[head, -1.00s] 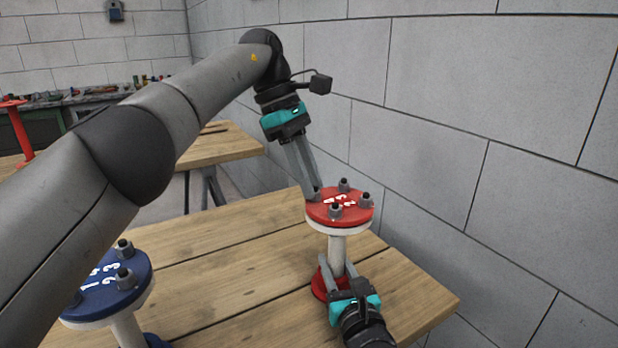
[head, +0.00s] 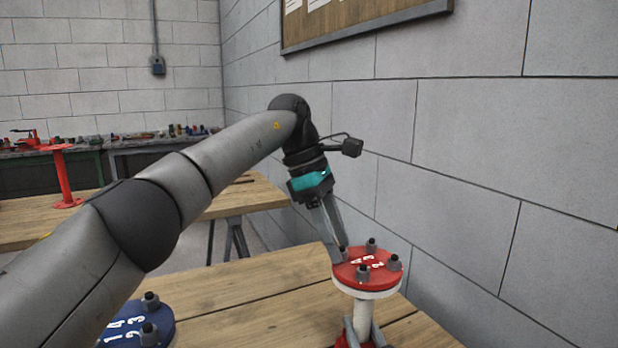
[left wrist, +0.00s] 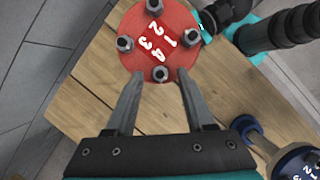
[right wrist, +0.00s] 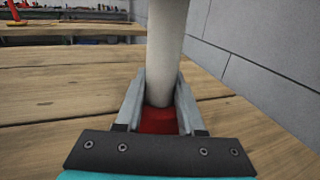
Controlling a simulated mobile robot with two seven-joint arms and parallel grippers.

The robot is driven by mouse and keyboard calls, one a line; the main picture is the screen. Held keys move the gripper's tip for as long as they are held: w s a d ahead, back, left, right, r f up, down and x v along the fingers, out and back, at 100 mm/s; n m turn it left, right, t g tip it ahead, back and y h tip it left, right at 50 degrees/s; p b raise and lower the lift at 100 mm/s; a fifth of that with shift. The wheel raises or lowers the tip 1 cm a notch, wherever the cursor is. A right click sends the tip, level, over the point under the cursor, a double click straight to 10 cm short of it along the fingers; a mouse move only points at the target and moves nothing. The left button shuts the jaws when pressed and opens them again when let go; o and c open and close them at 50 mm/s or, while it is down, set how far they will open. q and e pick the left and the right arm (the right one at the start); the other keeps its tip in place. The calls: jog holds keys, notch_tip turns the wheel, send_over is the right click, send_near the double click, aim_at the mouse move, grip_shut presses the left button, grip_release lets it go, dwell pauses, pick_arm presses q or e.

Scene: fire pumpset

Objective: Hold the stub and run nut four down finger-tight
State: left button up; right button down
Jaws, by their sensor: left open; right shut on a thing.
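The stub is a white post (right wrist: 165,55) with a red, numbered top flange (head: 352,280) and a red base (right wrist: 158,121). Several grey nuts on studs stand around the flange. Nut four (left wrist: 160,74) is beside the numeral 4 in the left wrist view. My left gripper (left wrist: 160,75) is open, its fingertips on either side of nut four; I cannot tell if they touch it. My right gripper (right wrist: 161,85) is shut on the white post, just above the red base. Only its fingertips show at the bottom of the head view.
A blue numbered flange (head: 125,325) with nuts stands at the front left of the wooden table (head: 270,305). A block wall (head: 450,180) rises close on the right. A red stand (head: 64,180) is on another table behind.

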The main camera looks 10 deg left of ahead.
pick_arm(q)
jog(key=n+t, duration=0.1)
jog(key=n, duration=0.1)
jog(key=n+t, duration=0.1)
jog(key=n, duration=0.4)
jog(key=shift+s+t+y, duration=0.3)
jog(key=shift+s+t, duration=0.05)
jog(key=shift+t, duration=0.05)
jog(key=n, duration=0.2)
jog(key=n+t+y, duration=0.1)
jog(key=n, duration=0.1)
jog(key=n+t, duration=0.1)
jog(key=n, duration=0.1)
jog(key=shift+s+d+n+y, duration=0.25)
jog(key=shift+d+n+y, duration=0.05)
jog(key=v, duration=1.2)
jog(key=w+m+t+h, duration=0.2)
jog(key=w+t, duration=0.3)
jog(key=w, duration=0.9)
jog(key=w+a+r+m+t+h, duration=0.1)
jog(key=w+a+m+t, duration=0.2)
jog(key=w+m+t, duration=0.1)
jog(key=w+a+r+m+t+h, duration=0.1)
jog(key=w+a+m+t, duration=0.3)
jog(key=w+m, duration=0.3)
jog(key=shift+w+t, duration=0.5)
jog(key=shift+w, duration=0.3)
jog(key=shift+r, duration=0.15)
